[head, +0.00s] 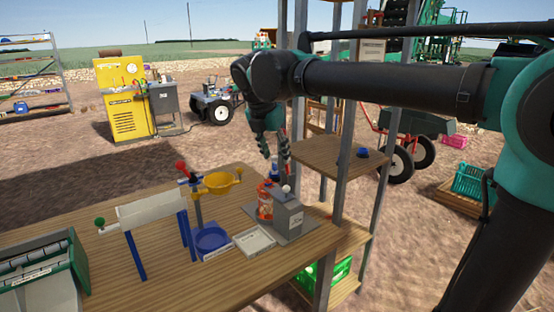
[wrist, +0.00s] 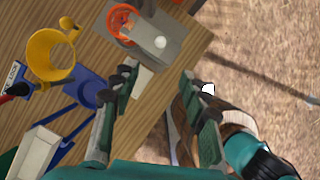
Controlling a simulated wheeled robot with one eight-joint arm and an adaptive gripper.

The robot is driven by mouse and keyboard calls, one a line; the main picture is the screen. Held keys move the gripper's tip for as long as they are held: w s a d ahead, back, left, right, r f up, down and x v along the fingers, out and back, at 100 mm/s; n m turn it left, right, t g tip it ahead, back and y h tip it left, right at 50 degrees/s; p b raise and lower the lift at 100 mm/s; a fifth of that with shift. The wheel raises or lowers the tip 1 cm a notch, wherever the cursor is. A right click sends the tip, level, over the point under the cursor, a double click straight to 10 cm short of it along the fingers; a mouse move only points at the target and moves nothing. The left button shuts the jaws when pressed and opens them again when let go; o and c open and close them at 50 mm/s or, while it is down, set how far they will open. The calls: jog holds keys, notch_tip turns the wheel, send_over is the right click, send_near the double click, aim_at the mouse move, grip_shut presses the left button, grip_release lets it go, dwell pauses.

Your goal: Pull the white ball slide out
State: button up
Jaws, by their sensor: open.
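A small white ball (head: 286,188) sits on top of a grey box (head: 289,218) near the table's right edge. In the wrist view the white ball (wrist: 160,42) shows on a grey plate or box (wrist: 165,28), beside an orange-red ring-shaped container (wrist: 122,22). I cannot make out the slide itself. My gripper (head: 276,150) hangs above and behind the box, pointing down. Its two fingers are apart, with nothing between them, in the wrist view (wrist: 158,82). The ball lies beyond the fingertips there, not touching them.
A shelf with metal posts (head: 347,150) stands close right of my gripper.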

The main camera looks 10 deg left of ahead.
aim_at(285, 188)
jog(key=x, duration=1.7)
jog(key=shift+f, duration=0.2)
grip_shut()
jog(key=shift+s+d, duration=0.85)
jog(key=shift+d, duration=0.15)
jog(key=shift+s+d, duration=0.85)
jog(key=shift+d, duration=0.15)
grip_release()
jog(key=shift+r, duration=0.1)
jog(key=shift+r, duration=2.95)
